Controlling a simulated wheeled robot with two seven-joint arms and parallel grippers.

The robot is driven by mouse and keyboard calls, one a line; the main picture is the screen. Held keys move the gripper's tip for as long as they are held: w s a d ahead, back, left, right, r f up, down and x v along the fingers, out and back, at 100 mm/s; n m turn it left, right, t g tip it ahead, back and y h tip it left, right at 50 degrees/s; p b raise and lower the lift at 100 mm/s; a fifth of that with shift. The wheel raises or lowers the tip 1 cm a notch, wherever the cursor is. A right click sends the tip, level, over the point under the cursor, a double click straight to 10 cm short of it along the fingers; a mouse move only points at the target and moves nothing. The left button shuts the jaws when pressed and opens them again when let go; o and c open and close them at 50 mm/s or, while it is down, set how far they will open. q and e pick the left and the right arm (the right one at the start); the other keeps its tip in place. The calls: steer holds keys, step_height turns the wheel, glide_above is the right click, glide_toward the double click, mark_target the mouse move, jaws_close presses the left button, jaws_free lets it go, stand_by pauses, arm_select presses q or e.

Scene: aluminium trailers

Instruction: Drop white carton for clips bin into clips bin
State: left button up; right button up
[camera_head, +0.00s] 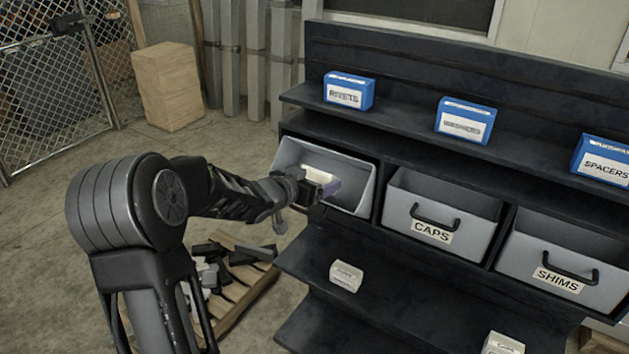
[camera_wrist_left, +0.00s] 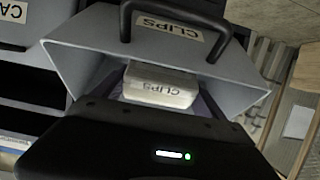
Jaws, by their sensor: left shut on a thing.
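The white carton (camera_wrist_left: 160,86), labelled CLIPS, is between the fingers of my left gripper (camera_wrist_left: 160,98) in the left wrist view. The gripper is shut on it. In the head view my left gripper (camera_head: 328,188) is at the mouth of the grey clips bin (camera_head: 362,187), the leftmost bin of the row. The carton shows there as a pale block (camera_head: 320,174), partly hidden by the gripper. The clips bin (camera_wrist_left: 235,85) shows its CLIPS label and black handle in the wrist view. Whether the carton touches the bin is not clear. My right gripper is not in view.
The caps bin (camera_head: 437,208) and shims bin (camera_head: 555,255) stand to the right on the dark rack. Blue boxes, such as the rivets box (camera_head: 348,92), sit on the shelf above. Another white carton (camera_head: 346,276) lies on the shelf below. A pallet (camera_head: 240,290) lies on the floor.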

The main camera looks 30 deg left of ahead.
arm_select(q)
steer(key=o, duration=1.4)
steer(key=v, duration=0.7)
steer(key=shift+s+r, duration=0.15)
steer(key=shift+s, duration=0.25)
